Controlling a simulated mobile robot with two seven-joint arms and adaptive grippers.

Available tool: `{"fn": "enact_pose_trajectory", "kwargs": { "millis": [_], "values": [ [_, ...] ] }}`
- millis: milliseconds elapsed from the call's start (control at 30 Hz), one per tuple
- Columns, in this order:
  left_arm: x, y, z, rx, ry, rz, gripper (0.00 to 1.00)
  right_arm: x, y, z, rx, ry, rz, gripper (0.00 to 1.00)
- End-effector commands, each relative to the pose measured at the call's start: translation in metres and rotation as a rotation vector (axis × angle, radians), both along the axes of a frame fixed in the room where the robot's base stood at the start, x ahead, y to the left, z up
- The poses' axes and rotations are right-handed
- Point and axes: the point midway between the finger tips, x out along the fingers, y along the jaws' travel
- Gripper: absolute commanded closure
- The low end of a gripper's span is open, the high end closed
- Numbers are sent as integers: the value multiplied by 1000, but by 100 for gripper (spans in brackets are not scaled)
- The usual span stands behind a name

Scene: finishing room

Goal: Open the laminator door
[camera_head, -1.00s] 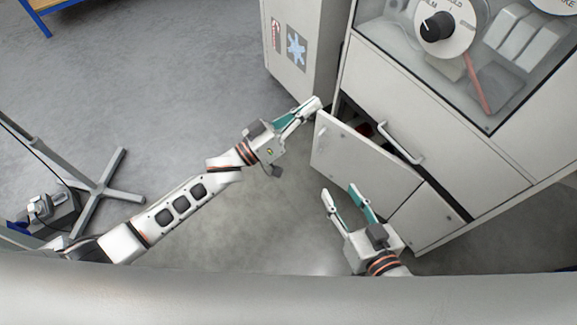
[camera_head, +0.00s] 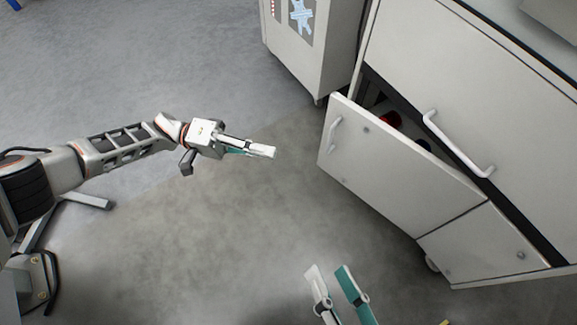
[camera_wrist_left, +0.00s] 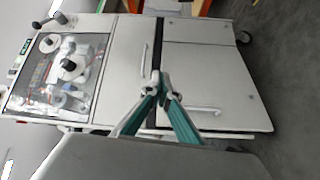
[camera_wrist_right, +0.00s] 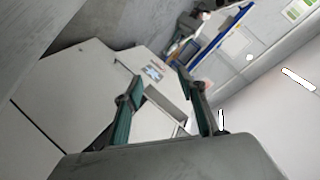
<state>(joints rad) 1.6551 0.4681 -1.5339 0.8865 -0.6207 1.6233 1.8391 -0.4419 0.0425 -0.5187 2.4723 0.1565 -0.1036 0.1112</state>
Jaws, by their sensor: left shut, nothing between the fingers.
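The laminator's lower cabinet door (camera_head: 385,165) is a light grey panel standing ajar, with a dark gap behind its upper edge. Its small handle (camera_head: 334,134) is near its free left edge. It also shows in the left wrist view (camera_wrist_left: 225,85). My left gripper (camera_head: 272,152) is shut and empty, left of the door and apart from it, pointing towards it. Its fingertips (camera_wrist_left: 164,78) meet in the left wrist view. My right gripper (camera_head: 328,268) is open and empty, below the door and apart from it. Its spread fingers (camera_wrist_right: 158,82) show in the right wrist view.
The upper front panel (camera_head: 460,90) has a bar handle (camera_head: 458,145) above the door. Something red (camera_head: 391,120) shows inside the gap. Another lower panel (camera_head: 485,245) is at the right. A grey cabinet (camera_head: 312,50) stands behind. The floor left of the door is clear.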

Motion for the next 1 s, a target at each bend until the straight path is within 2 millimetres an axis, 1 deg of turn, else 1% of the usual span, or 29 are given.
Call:
{"fn": "enact_pose_trajectory", "kwargs": {
  "millis": [33,100,200,333,467,567,900,1000],
  "values": [
    [2,12,-19,28,55,-17,100,-4,0,-10,17,27,-10,60],
    [9,25,-20,57,100,-35,100,-2,0,-10,34,29,-20,60],
    [15,36,-19,82,140,-51,100,0,-1,-8,50,29,-30,60],
    [18,37,-16,93,155,-59,100,1,-1,-5,55,25,-33,60],
    [15,23,-12,91,153,-60,100,2,-2,-4,47,19,-29,60],
    [10,7,-12,91,151,-60,100,2,-2,-4,39,18,-25,60],
    [-10,-59,-15,90,153,-61,100,1,-2,-6,43,22,-27,60],
    [-22,-56,-14,92,153,-57,100,2,-2,-4,35,16,-23,60]
  ]
}}
